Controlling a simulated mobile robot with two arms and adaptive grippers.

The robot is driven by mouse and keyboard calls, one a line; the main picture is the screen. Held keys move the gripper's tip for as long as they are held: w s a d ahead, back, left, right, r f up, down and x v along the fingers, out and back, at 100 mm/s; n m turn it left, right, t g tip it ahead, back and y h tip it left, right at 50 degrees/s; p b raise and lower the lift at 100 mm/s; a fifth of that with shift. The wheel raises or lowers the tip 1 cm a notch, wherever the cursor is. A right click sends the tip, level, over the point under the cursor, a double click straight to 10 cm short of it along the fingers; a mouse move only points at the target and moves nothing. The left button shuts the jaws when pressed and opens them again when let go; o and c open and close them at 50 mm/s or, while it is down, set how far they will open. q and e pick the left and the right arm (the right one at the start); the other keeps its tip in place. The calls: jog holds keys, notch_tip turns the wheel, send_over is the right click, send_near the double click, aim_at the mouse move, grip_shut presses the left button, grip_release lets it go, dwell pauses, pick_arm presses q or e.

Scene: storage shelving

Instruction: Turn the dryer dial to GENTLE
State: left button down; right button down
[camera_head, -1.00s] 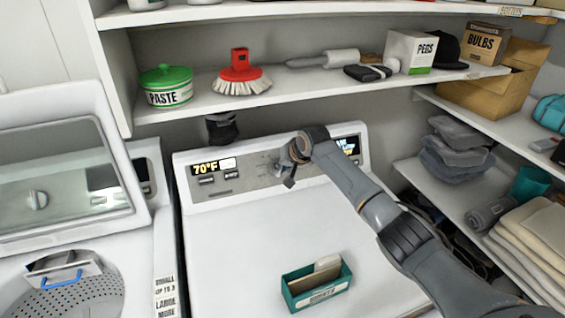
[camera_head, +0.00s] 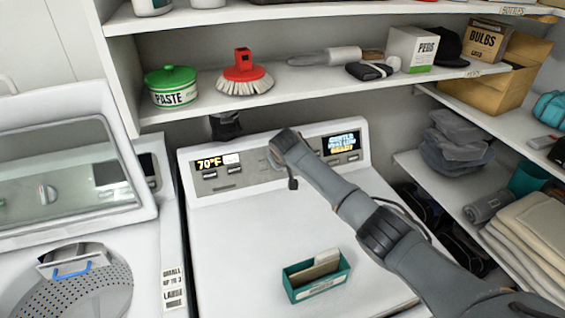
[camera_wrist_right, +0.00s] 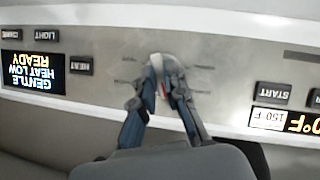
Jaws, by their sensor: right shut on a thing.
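The dryer dial (camera_wrist_right: 166,62) is a pale knob on the grey control panel (camera_wrist_right: 215,50), with short label marks around it. In the wrist view, upside down, my right gripper (camera_wrist_right: 161,84) is shut on the dial, one finger on each side. In the head view my right wrist hides most of the dial and fingers. The panel's display (camera_wrist_right: 33,67) reads GENTLE, HEAT LOW, READY, upside down in the wrist view; it also shows in the head view (camera_head: 341,143). My left gripper is not in view.
A green box (camera_head: 316,287) with cards stands on the dryer top (camera_head: 240,240). A shelf above holds a green PASTE tin (camera_head: 172,90), a red brush (camera_head: 243,80) and a PEGS box (camera_head: 412,50). A washer with a raised lid (camera_head: 70,175) stands at left.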

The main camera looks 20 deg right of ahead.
jog(key=shift+s+f, duration=0.1)
jog(key=shift+f, duration=0.05)
dwell(0.3)
jog(key=c, duration=1.4)
grip_release()
jog(key=v, duration=1.2)
